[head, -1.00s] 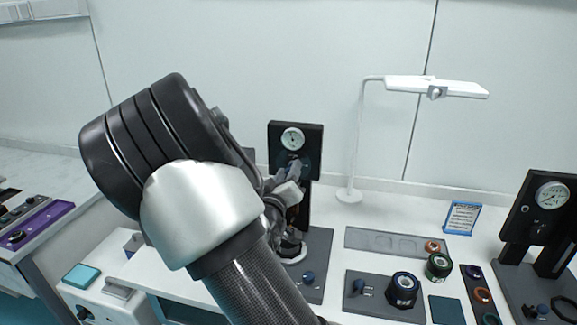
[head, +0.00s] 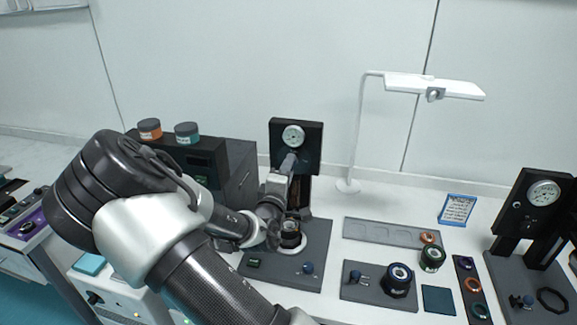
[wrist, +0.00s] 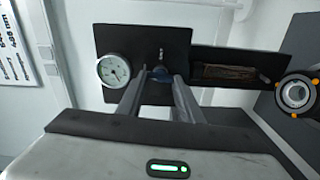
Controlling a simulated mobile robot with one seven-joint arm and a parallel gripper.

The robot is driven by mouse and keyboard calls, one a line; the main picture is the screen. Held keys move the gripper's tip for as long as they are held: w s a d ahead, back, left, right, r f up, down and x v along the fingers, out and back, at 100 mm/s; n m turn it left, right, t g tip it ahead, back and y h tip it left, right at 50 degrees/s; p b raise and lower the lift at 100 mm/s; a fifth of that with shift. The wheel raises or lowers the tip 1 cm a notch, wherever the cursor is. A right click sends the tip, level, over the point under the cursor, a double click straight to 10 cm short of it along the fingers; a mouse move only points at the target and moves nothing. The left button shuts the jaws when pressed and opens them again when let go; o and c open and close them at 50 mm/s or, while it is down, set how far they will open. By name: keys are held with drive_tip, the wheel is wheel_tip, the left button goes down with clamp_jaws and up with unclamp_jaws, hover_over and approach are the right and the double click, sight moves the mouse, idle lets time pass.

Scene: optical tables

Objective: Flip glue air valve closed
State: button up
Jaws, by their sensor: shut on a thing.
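A black upright panel (head: 310,150) with a round white gauge (head: 293,136) stands on a grey base at the back of the table. In the wrist view the panel (wrist: 150,40) shows tilted on its side, with the gauge (wrist: 114,70) left of my fingers. My gripper (head: 289,162) is at the panel's front, just below the gauge. In the wrist view my gripper (wrist: 158,82) is closed around a small blue valve handle (wrist: 160,73), mostly hidden between the fingertips. The handle's exact angle cannot be told.
A dark cabinet (head: 240,165) with an orange jar (head: 150,129) and a teal jar (head: 187,132) stands behind my arm. A lamp (head: 352,130) stands right of the panel. A second gauge stand (head: 530,190) is at the far right.

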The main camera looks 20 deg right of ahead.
drive_tip(key=shift+n, duration=0.6)
drive_tip(key=o, duration=1.1)
drive_tip(key=v, duration=1.7)
drive_tip(key=shift+s+a, duration=0.15)
drive_tip(key=shift+s, duration=0.1)
